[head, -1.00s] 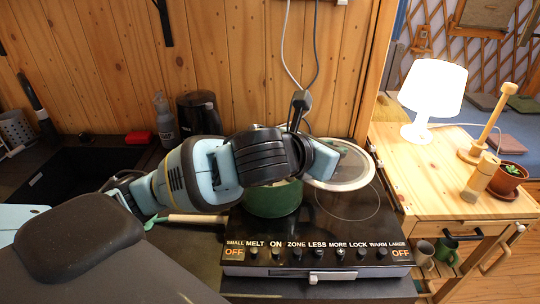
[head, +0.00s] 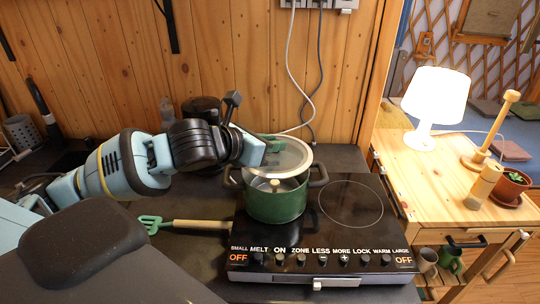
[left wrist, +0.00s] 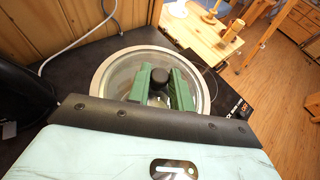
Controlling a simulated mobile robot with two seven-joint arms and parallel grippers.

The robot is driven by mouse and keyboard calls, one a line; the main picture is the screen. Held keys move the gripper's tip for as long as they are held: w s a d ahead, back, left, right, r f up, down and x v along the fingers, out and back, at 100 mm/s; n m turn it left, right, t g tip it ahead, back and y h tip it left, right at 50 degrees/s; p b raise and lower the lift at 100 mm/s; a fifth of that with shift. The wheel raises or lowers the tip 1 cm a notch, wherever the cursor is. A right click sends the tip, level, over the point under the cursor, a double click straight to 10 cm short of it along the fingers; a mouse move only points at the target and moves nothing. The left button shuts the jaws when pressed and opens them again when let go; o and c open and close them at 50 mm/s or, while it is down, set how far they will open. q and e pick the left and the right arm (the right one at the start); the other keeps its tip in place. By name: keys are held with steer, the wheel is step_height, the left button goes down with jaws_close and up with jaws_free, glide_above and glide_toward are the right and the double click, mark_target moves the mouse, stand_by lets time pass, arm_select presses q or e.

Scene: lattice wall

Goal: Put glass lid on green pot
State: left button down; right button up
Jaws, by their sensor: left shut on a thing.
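The green pot (head: 276,208) stands upright on the left part of the black cooktop, its dark handles at both sides. My left gripper (head: 268,148) is shut on the glass lid (head: 295,158), which has a pale rim and is held tilted at the back of the pot's opening. Whether the lid touches the pot rim I cannot tell. In the left wrist view, the green fingers (left wrist: 158,86) close around the lid's dark knob (left wrist: 159,75), with the lid's round glass (left wrist: 112,76) beneath. The right gripper is not in view.
The cooktop (head: 350,235) has an empty ring at right. A green slotted turner (head: 180,224) lies left of it. A dark kettle (head: 200,108) stands behind my arm. A lit lamp (head: 433,100) stands on the wooden side table (head: 440,165).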

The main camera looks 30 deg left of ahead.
mark_target(271, 159)
arm_select(q)
steer(key=shift+f, duration=1.8)
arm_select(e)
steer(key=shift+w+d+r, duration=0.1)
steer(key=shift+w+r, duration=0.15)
arm_select(q)
steer(key=shift+f, duration=0.4)
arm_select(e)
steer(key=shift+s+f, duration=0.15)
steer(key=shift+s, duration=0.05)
arm_select(q)
steer(key=c, duration=1.3)
jaws_free()
steer(key=shift+o, duration=0.2)
